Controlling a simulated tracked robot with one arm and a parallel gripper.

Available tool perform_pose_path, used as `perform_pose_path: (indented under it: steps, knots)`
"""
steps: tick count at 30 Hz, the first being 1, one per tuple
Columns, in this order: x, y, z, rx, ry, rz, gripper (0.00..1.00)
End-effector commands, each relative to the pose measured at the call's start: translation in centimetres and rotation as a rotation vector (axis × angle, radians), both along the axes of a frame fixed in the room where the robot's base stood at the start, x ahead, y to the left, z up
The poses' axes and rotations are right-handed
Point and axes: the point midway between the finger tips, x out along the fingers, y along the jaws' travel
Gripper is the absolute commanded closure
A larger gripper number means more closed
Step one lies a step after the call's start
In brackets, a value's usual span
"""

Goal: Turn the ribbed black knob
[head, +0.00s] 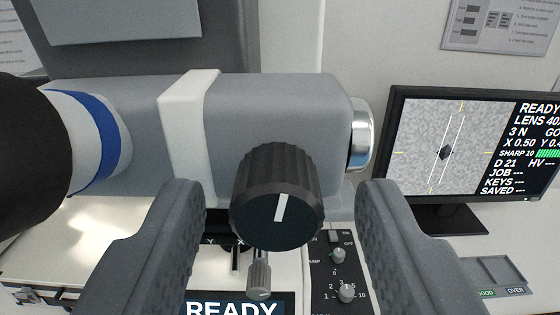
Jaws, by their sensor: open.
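The ribbed black knob (277,198) sits on the front of the grey tester housing (270,105), with a white pointer line on its dark face. The line tilts slightly to the right of upright. My gripper (275,235) is open, with one grey padded finger on each side of the knob. A gap shows between each finger and the knob in the picture, and neither visibly touches it. How deep the fingertips reach beside the knob is hard to tell.
Below the knob are a small grey lever (259,275) and a black panel (333,270) with small knobs. A monitor (446,150) stands at the right, showing READY. A grey tray (492,270) lies lower right.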

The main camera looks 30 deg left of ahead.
Motion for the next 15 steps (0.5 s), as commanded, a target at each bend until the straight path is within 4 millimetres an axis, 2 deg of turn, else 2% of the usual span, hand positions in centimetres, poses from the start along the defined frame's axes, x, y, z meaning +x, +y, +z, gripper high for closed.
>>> perform_pose_path:
  steps: [6,14,15]
  knots:
    - [0.80,0.51,0.13,0.002,-0.003,0.000,0.54]
    - [0.82,0.57,0.14,0.002,-0.003,0.001,0.54]
    - [0.82,0.58,0.14,0.002,-0.003,0.001,0.57]
